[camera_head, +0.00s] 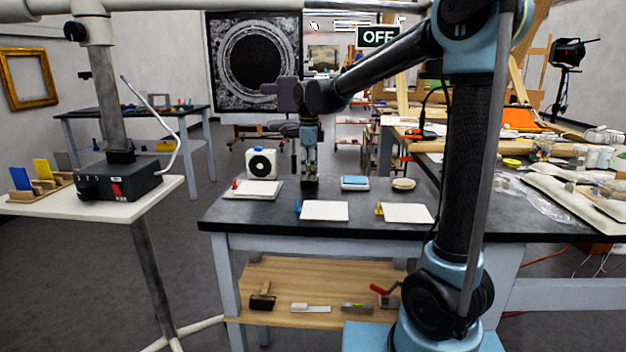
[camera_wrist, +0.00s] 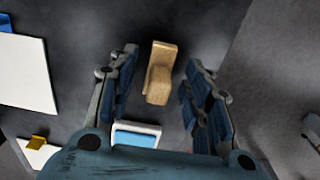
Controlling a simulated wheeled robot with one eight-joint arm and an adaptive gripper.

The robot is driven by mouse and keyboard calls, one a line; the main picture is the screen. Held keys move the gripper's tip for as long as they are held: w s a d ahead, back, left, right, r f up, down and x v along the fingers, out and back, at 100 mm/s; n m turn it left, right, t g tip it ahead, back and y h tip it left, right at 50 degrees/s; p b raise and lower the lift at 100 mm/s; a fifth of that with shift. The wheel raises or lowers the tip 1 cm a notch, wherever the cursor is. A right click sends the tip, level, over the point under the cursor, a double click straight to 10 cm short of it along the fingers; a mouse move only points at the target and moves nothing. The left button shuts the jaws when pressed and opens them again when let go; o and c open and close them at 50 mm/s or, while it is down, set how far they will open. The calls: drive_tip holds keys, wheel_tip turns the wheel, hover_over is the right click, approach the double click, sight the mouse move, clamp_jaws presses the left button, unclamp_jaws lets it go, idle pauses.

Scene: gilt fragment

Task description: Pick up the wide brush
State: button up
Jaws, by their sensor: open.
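My gripper (camera_head: 310,178) hangs pointing down over the dark tabletop in the head view. In the wrist view my gripper (camera_wrist: 160,66) is open, with one blue-padded finger on each side. A tan, wooden-looking stepped piece (camera_wrist: 160,73) lies between the fingers in that view, with a gap on both sides. It looks like the wide brush, but no bristles can be made out. Whether the fingertips are down at its height I cannot tell. In the head view my gripper hides it.
A blue-and-white box (camera_head: 355,183) sits right of my gripper. White pads (camera_head: 325,210) (camera_head: 408,213) lie nearer the front edge. Tools lie on the lower shelf (camera_head: 300,275).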

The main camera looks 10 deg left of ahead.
clamp_jaws()
drive_tip(key=shift+r, duration=0.1)
wheel_tip(320, 180, up, 10)
drive_tip(key=shift+f, duration=0.1)
idle(0.5)
drive_tip(key=c, duration=0.7)
unclamp_jaws()
drive_tip(key=shift+c, duration=0.2)
drive_tip(key=c, duration=0.3)
